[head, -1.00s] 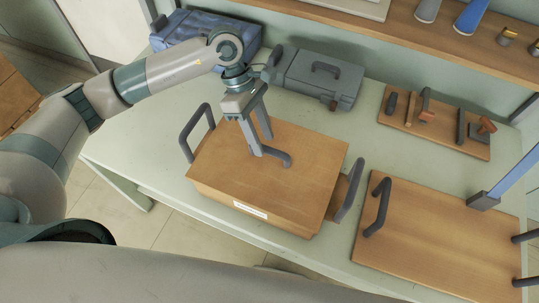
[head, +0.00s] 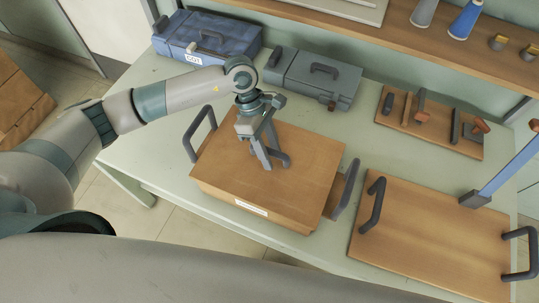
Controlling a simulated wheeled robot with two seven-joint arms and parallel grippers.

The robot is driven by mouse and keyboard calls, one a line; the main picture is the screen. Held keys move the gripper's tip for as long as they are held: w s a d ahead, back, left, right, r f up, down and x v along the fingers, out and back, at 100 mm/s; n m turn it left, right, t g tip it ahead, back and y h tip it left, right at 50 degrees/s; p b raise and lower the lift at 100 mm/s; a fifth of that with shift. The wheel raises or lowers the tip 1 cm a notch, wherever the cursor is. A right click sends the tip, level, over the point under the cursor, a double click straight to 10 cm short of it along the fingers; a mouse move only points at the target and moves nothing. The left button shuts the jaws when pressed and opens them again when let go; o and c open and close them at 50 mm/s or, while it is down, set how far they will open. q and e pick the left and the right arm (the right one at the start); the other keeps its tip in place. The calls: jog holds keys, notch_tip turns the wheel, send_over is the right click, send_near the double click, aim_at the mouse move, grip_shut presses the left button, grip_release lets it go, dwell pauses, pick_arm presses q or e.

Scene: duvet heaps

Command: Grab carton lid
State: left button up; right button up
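The carton is a wooden box with a flat wooden lid (head: 304,145) on top, in the middle of the table in the head view. A dark handle (head: 285,160) stands on the lid. My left gripper (head: 272,160) points down over the lid, its fingertips at the handle. The two fingers show apart, one on the near side of the handle and one on the far side. The fingers hide part of the handle, and I cannot tell whether they touch it.
Dark side handles (head: 198,134) stand up at both ends of the carton. A wooden board with handles (head: 430,235) lies to the right. Behind are a grey case (head: 313,75), a blue case (head: 215,35) and a tool board (head: 430,122). Bare table (head: 385,165) shows between them.

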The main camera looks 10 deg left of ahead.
dwell(0.4)
pick_arm(q)
grip_shut()
jog(key=shift+w+r+b, duration=0.1)
jog(key=shift+r+b, duration=0.25)
jog(key=shift+r, duration=0.15)
notch_tip(320, 180, up, 8)
jog(key=b, duration=0.3)
jog(key=shift+r+b, duration=0.1)
jog(key=shift+b, duration=0.25)
jog(key=shift+r, duration=0.45)
